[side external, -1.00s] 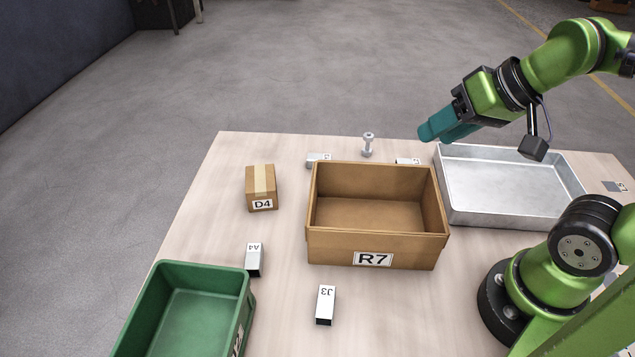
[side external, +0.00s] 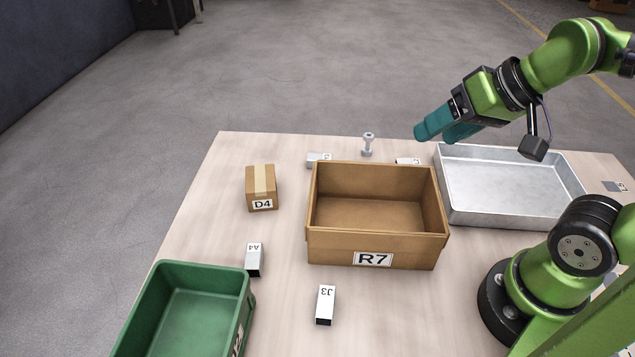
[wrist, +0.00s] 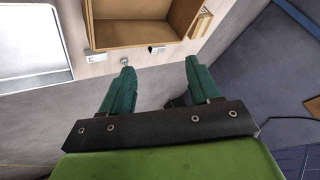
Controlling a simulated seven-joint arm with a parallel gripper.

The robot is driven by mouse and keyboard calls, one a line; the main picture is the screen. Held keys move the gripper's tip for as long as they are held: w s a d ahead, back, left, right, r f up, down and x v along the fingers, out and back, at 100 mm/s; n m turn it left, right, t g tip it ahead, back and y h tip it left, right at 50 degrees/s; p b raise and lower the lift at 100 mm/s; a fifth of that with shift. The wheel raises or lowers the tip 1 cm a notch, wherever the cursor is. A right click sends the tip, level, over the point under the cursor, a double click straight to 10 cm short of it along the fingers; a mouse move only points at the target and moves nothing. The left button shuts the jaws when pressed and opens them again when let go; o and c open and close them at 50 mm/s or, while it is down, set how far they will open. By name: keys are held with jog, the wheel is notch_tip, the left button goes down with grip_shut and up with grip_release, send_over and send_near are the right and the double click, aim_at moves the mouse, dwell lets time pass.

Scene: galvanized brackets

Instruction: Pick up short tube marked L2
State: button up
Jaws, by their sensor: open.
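No label that I can read says L2. Two small pale tubes lie behind the brown box, their marks too small or hidden to read: one (side external: 318,158) at its back left and one (side external: 407,161) at its back right, partly covered by the box. Both also show in the wrist view, the first one (wrist: 157,49) by the box and the second one (wrist: 97,57) nearer the tray.
The brown box R7 (side external: 376,247) stands mid-table. A metal bolt (side external: 368,145) stands between the two back tubes. A metal tray (side external: 510,222) lies right, a green bin (side external: 200,270) front left, and a carton D4 (side external: 261,187) left. Table between carton and brown box is clear.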

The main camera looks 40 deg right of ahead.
jog(key=m+g+h, duration=0.2)
jog(key=m+g, duration=0.5)
jog(key=m, duration=1.5)
send_over(409, 162)
notch_tip(409, 162, down, 7)
jog(key=f, duration=1.1)
jog(key=shift+s+a, duration=0.15)
jog(key=shift+a, duration=0.05)
jog(key=shift+w+d+f, duration=0.1)
jog(key=shift+d+f, duration=0.05)
jog(key=shift+f, duration=1.2)
jog(key=shift+w+d+f, duration=0.1)
jog(key=shift+f, duration=1.2)
jog(key=shift+c, duration=0.4)
